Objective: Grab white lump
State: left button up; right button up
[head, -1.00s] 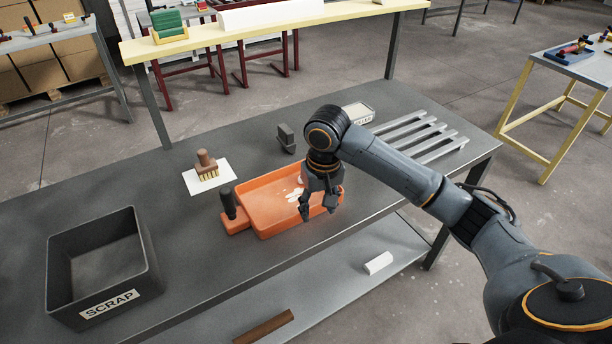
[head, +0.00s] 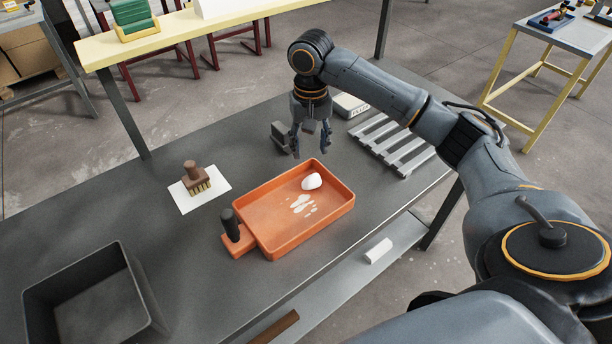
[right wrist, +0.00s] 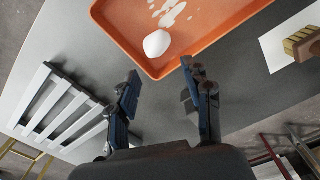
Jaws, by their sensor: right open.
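A white lump (head: 312,181) lies in the orange tray (head: 272,246), near the tray's far right corner. White smears (head: 302,204) mark the tray floor beside it. In the right wrist view the lump (right wrist: 157,43) sits just inside the rim of the tray (right wrist: 137,55), beyond my fingertips. My right gripper (head: 311,154) is open and empty, pointing down above the table just behind the tray's far edge. Its two fingers stand apart in the right wrist view (right wrist: 162,72). My left gripper is not in view.
A black handle (head: 229,224) stands up at the tray's left end. A brush (head: 195,178) rests on white paper to the left. A dark block (head: 281,135) and a slatted grey rack (head: 393,145) are behind and right. A black bin (head: 90,300) stands front left.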

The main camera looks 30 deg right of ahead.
send_over(311, 177)
notch_tip(311, 177, down, 6)
jog(key=shift+s+a+r, duration=0.1)
jog(key=shift+s+r, duration=0.05)
jog(key=shift+f, duration=0.3)
jog(key=f+p, duration=0.1)
jog(key=f, duration=0.3)
jog(key=shift+d+p, duration=0.2)
jog(key=shift+p, duration=0.15)
jog(key=shift+f, duration=0.6)
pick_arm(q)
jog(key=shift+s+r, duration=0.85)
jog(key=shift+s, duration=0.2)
pick_arm(e)
jog(key=c, duration=1)
